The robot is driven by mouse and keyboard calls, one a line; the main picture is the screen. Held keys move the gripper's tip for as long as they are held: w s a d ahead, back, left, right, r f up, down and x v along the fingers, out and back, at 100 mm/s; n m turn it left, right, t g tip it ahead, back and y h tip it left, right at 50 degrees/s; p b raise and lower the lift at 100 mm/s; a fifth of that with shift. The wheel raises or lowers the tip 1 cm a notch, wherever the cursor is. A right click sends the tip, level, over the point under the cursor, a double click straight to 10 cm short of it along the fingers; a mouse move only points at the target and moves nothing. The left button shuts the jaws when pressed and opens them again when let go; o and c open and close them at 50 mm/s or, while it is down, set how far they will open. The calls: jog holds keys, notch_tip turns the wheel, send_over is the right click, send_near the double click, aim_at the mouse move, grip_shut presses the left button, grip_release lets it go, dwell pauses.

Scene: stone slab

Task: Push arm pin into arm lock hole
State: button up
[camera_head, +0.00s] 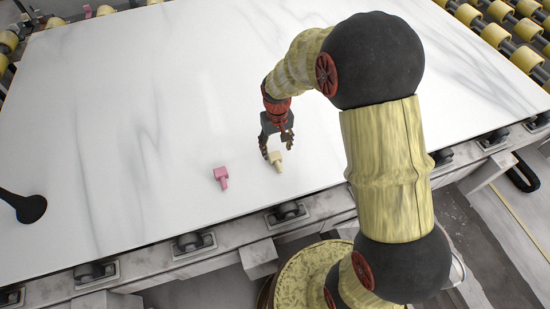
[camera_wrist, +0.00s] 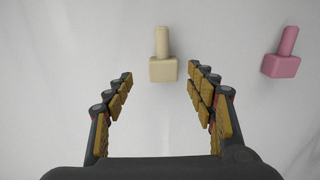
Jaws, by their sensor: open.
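A cream piece (camera_head: 277,160), a square block with a round pin, lies on the white stone slab (camera_head: 130,120). It also shows in the wrist view (camera_wrist: 163,68), with its pin pointing away from my gripper. A pink piece (camera_head: 221,175) of the same form lies to its left, and in the wrist view (camera_wrist: 282,64) it is at the right. My gripper (camera_head: 277,151) is open and empty just behind the cream piece. In the wrist view its fingers (camera_wrist: 161,77) are spread to either side of the cream block, not touching it. I cannot make out a lock hole.
A dark rounded object (camera_head: 27,207) stands at the slab's left side. The slab's near edge lies just in front of the two pieces, with rollers (camera_head: 288,212) along it. Yellow rollers (camera_head: 497,35) stand beyond the slab at the upper right. Most of the slab is bare.

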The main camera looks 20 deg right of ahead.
aim_at(276, 157)
jog(key=f, duration=0.1)
jog(key=f+b, duration=0.1)
jog(key=f, duration=0.1)
jog(key=f+b, duration=0.1)
jog(key=f, duration=0.1)
jog(key=shift+s+a+f, duration=0.15)
jog(key=shift+s+a, duration=0.1)
jog(key=c, duration=0.4)
jog(key=c, duration=1)
